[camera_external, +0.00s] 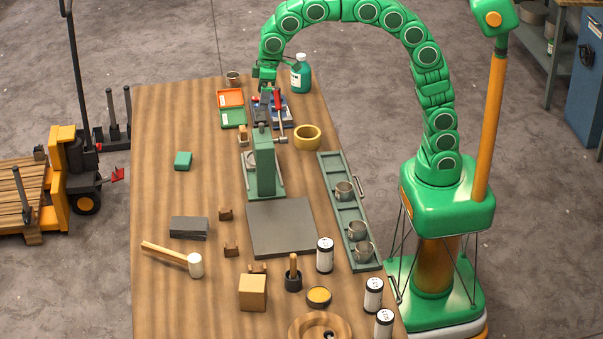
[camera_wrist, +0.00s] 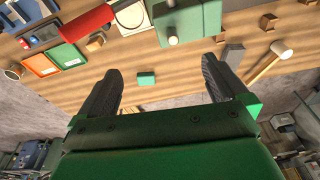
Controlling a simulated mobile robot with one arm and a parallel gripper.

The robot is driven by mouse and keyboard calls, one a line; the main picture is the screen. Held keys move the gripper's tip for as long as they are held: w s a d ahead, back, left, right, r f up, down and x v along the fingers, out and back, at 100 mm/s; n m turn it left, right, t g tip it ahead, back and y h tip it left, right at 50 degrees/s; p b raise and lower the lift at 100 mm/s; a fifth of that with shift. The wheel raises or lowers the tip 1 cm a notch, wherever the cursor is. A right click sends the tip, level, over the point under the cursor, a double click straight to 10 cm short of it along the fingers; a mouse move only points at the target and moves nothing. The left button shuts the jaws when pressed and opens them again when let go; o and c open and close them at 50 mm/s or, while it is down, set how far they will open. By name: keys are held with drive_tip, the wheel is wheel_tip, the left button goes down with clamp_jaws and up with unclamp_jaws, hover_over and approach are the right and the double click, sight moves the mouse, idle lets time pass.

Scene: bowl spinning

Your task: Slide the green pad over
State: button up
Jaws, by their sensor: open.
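A small green pad (camera_external: 183,160) lies alone on the left part of the wooden table. In the wrist view the green pad (camera_wrist: 146,78) shows beyond and between the two dark fingers, apart from both. My gripper (camera_external: 266,82) is over the far end of the table, to the right of and well away from the pad. In the wrist view my gripper (camera_wrist: 162,68) has its fingers spread wide with nothing between them. In the external view the fingertips are small and hard to make out.
Orange (camera_external: 231,98) and green (camera_external: 233,117) flat trays, a red-handled tool (camera_external: 278,101) and a green bottle (camera_external: 301,74) crowd the far end. A green press (camera_external: 264,162) stands mid-table. A mallet (camera_external: 175,257) and grey slabs (camera_external: 189,228) lie nearer. The table around the pad is clear.

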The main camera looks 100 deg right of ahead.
drive_tip(key=w+d+f+t, duration=0.15)
drive_tip(key=w+d, duration=0.25)
drive_tip(key=w, duration=0.8)
drive_tip(key=m+h, duration=0.1)
drive_tip(key=m, duration=0.1)
hover_over(182, 158)
drive_tip(key=s, duration=0.3)
wheel_tip(182, 158, down, 5)
wheel_tip(182, 158, down, 15)
drive_tip(key=t, duration=0.1)
drive_tip(key=shift+s+a, duration=0.15)
drive_tip(key=shift+a, duration=0.15)
drive_tip(key=shift+f, duration=0.2)
drive_tip(key=shift+x, duration=3.75)
drive_tip(key=c, duration=1)
